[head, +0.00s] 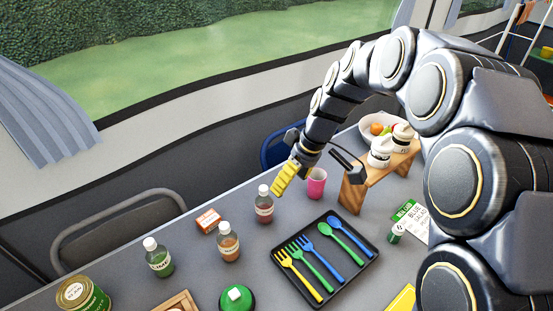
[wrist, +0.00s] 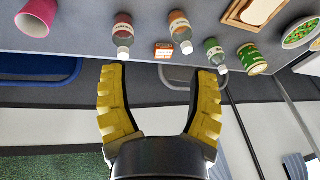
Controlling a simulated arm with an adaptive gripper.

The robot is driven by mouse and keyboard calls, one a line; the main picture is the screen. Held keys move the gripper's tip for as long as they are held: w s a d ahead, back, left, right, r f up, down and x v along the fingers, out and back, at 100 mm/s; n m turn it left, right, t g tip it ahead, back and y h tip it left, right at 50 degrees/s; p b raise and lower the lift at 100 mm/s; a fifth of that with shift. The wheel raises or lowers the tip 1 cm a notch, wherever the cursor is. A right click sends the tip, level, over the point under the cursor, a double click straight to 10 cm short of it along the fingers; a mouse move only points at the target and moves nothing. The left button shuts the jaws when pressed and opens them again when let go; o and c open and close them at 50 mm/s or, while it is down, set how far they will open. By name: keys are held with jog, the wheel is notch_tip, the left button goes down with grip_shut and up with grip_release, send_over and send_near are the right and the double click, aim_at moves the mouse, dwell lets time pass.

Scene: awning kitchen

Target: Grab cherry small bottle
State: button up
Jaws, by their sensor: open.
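A small bottle with dark red contents and a white cap (head: 264,207), which looks like the cherry one, stands upright on the grey table. It also shows in the wrist view (wrist: 123,33), ahead of the left finger; its label is too small to read. My gripper (head: 284,179) has yellow fingers and is above and just right of this bottle in the head view. In the wrist view my gripper (wrist: 160,75) is open and empty, with the bottle beyond the fingertips, not between them.
An orange bottle (head: 228,243), a green lime bottle (head: 158,258) and a small box (head: 208,221) stand left of the red bottle. A pink cup (head: 316,184), a wooden stand (head: 354,190) and a black cutlery tray (head: 372,243) are to its right.

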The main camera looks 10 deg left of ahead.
aim_at(265, 188)
jog(key=w+a+f+n, duration=0.1)
jog(key=w+a+f, duration=0.1)
jog(key=w+f, duration=0.1)
jog(key=w+a+f+n, duration=0.1)
jog(key=w+a+f, duration=0.1)
jog(key=w+f, duration=0.2)
jog(key=w+a+f+n+t, duration=0.1)
jog(key=w+a+f+n, duration=0.1)
jog(key=w+f, duration=0.2)
jog(key=shift+f+y, duration=0.1)
jog(key=shift+y, duration=0.3)
jog(key=x, duration=0.4)
jog(key=shift+s+f, duration=0.15)
jog(key=shift+s, duration=0.2)
jog(key=shift+w+a+f, duration=0.1)
jog(key=shift+a+f, duration=0.05)
jog(key=shift+f, duration=0.25)
jog(key=shift+c, duration=0.4)
grip_shut()
